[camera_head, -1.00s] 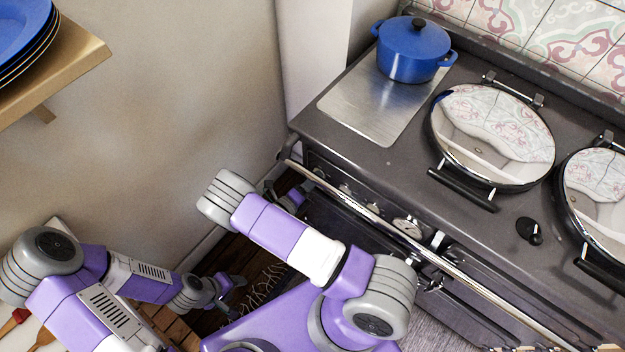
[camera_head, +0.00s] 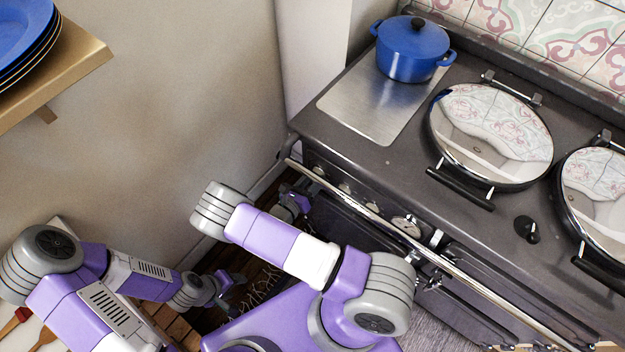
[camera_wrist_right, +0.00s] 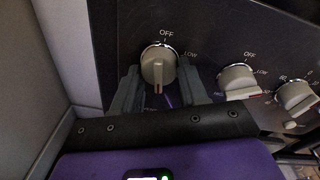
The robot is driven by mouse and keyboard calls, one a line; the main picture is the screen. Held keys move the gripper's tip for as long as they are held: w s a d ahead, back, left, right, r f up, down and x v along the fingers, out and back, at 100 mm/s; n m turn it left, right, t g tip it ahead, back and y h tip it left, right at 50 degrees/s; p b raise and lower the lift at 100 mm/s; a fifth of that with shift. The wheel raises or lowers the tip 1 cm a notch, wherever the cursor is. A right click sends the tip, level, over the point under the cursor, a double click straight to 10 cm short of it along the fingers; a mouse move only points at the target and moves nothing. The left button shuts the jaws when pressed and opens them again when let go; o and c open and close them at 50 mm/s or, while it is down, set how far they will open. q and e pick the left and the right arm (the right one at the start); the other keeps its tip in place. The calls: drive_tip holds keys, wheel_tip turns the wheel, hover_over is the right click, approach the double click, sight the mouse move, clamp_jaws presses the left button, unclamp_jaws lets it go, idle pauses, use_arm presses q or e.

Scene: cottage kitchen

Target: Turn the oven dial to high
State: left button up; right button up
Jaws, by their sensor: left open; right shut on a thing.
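The leftmost dial (camera_wrist_right: 158,62), a pale knob on the stove's dark front panel, sits between my right gripper's fingers in the right wrist view. OFF is printed above it and LOW at its upper right. Its red-marked end points downward, away from OFF. My right gripper (camera_wrist_right: 159,78) is shut on this dial, one finger on each side. In the head view my right arm reaches to the stove front and hides much of the hand. My left gripper (camera_head: 230,284) is open and empty, low over the floor, away from the stove.
More dials (camera_wrist_right: 238,80) stand right of the held one. A chrome rail (camera_head: 400,235) runs along the stove front. A blue pot (camera_head: 412,55) stands on a metal plate on top, beside round lids (camera_head: 490,135). A wall closes the left side; a shelf (camera_head: 70,65) holds blue plates.

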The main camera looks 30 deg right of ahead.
drive_tip(key=shift+m, duration=0.8)
drive_tip(key=o, duration=1.1)
drive_tip(key=shift+c, duration=0.2)
drive_tip(key=p+v, duration=0.1)
drive_tip(key=v, duration=0.6)
drive_tip(key=shift+s+a, duration=0.15)
drive_tip(key=shift+a, duration=0.1)
